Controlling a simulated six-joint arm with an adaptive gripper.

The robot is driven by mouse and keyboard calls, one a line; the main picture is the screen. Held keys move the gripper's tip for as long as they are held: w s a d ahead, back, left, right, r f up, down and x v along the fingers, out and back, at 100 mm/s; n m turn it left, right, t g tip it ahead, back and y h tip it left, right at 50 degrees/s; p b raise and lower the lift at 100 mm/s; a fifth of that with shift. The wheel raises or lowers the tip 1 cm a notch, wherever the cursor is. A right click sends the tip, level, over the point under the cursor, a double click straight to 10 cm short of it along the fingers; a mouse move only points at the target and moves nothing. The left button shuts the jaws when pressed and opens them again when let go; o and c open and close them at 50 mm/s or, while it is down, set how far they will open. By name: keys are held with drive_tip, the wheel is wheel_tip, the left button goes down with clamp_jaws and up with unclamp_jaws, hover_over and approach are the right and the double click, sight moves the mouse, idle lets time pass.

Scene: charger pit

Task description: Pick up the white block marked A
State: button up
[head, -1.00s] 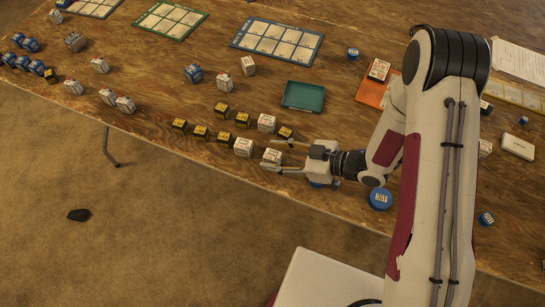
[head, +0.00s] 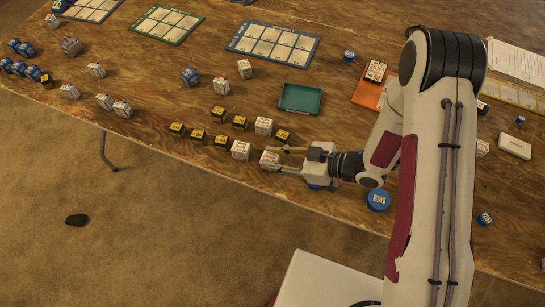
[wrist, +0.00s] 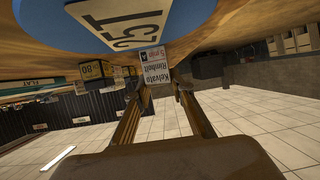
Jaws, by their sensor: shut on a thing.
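A white block (head: 269,160) with printed text sits between the fingertips of my gripper (head: 280,159) near the front edge of the wooden table. In the wrist view the white block (wrist: 154,66) shows black text, a red line and a small dark mark that looks like an A. My gripper's two fingers (wrist: 158,92) reach both sides of it and are shut on it. The block looks to be at table level; I cannot tell whether it touches the table.
Another white block (head: 240,150) stands just left of the held one, with several black-and-yellow blocks (head: 221,141) around. A white block (head: 263,127) stands behind. A green tray (head: 301,98) lies farther back. A blue disc (head: 377,200) lies right of my gripper.

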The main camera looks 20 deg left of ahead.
sight(273, 158)
drive_tip(key=shift+r, duration=4.9)
